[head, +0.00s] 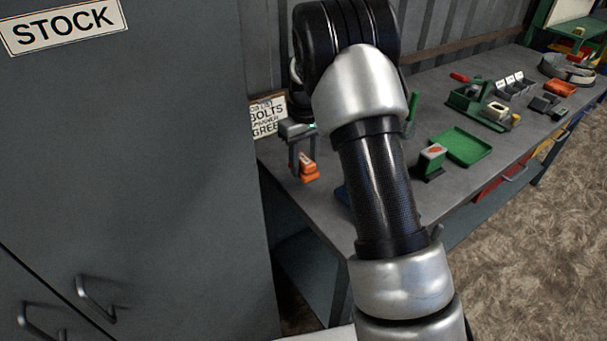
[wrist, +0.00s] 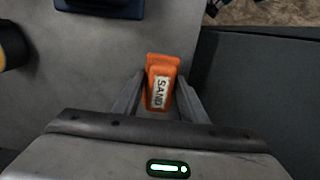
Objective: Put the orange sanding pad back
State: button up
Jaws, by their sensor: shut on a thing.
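The orange sanding pad (wrist: 161,68) has a white label reading SAND and sits between my two fingers in the wrist view. My gripper (wrist: 157,98) is shut on it. In the head view the orange pad (head: 309,171) shows at the left end of the grey workbench (head: 362,205), under my gripper (head: 302,163). I cannot tell whether the pad touches the bench top. My arm hides part of the bench middle.
A grey STOCK cabinet (head: 140,170) stands close on the left. A sign (head: 267,117) is behind my gripper. A dark blue item (wrist: 100,7) lies near the pad.

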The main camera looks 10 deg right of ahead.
aim_at(304, 173)
jog(key=shift+f, duration=1.8)
jog(key=shift+f, duration=0.1)
jog(key=o, duration=1.1)
